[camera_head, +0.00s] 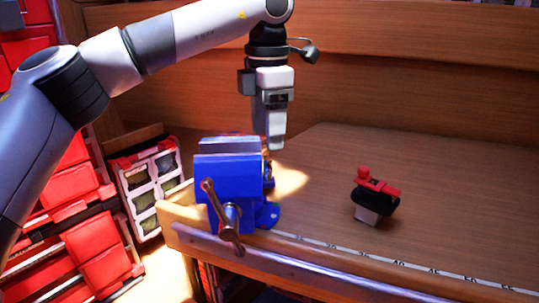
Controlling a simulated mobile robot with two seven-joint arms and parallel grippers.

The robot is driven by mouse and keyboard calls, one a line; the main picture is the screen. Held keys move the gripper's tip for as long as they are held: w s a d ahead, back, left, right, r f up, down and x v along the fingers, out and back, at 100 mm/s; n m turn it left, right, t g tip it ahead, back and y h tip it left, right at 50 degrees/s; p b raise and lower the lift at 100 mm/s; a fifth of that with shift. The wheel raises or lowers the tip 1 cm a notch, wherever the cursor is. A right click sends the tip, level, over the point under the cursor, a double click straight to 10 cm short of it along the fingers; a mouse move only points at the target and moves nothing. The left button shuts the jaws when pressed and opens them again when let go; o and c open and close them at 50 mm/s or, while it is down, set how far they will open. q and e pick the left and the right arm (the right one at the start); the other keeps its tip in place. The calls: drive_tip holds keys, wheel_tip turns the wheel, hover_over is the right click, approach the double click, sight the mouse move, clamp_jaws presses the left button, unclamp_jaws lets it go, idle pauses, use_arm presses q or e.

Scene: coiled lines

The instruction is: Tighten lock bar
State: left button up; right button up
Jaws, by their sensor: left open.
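A blue bench vise (228,178) stands at the front left corner of the wooden workbench. Its dark metal lock bar (222,215) hangs tilted across the screw at the front, its upper end toward the left. My left gripper (276,145) points down just behind and to the right of the vise top, apart from the bar. It is open, though its fingers overlap from this side and the gap is hard to see. Nothing shows held in it. My right gripper is not in view.
A black and red tool with a pale base (376,195) stands on the bench at the right. A ruler strip (400,264) runs along the front edge of the workbench (450,190). Red bins (75,195) and a compartment case (150,185) are at the left.

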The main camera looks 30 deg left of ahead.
sight(268, 159)
use_arm(q)
wheel_tip(268, 159, down, 7)
drive_tip(key=shift+r, duration=0.1)
idle(0.3)
drive_tip(key=c, duration=0.7)
